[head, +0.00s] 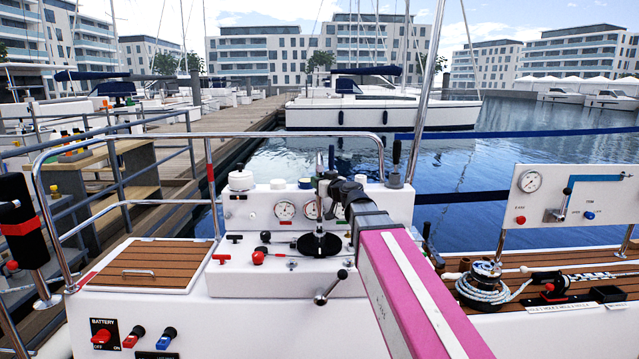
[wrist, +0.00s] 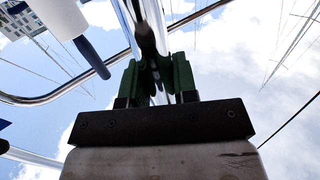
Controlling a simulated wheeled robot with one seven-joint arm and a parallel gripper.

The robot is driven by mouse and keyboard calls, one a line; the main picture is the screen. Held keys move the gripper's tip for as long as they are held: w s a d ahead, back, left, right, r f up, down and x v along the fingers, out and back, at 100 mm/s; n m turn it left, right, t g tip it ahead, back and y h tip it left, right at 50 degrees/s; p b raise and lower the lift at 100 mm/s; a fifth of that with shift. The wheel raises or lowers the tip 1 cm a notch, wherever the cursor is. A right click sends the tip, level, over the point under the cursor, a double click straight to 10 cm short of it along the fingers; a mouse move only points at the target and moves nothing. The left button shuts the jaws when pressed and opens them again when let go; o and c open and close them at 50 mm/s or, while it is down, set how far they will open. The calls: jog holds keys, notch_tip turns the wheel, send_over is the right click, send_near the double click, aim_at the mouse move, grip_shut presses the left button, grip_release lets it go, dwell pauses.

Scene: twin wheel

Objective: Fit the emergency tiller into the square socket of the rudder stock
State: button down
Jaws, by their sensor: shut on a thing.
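My gripper (head: 326,187) is at the middle of the white console, with its arm reaching in from the lower right. In the wrist view its green fingers (wrist: 157,78) are shut on a shiny metal bar (wrist: 147,32), which seems to be the emergency tiller. In the head view a thin upright metal rod (head: 319,164) shows at the gripper, above a black round base (head: 319,245) on the console top. The square socket of the rudder stock cannot be made out. Whether the bar's lower end touches anything is hidden.
Gauges (head: 285,210) and a red-knobbed lever (head: 259,257) stand close to the left of the black base. A metal rail (head: 209,140) loops behind the console. A wooden hatch (head: 155,262) lies left; a rope-wound winch (head: 484,285) stands right.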

send_over(320, 216)
jog(key=w, duration=0.1)
jog(key=shift+w+f, duration=0.1)
jog(key=shift+f, duration=2.6)
jog(key=c, duration=0.8)
grip_release()
jog(key=v, duration=1)
jog(key=shift+s+d, duration=0.2)
jog(key=shift+s, duration=0.15)
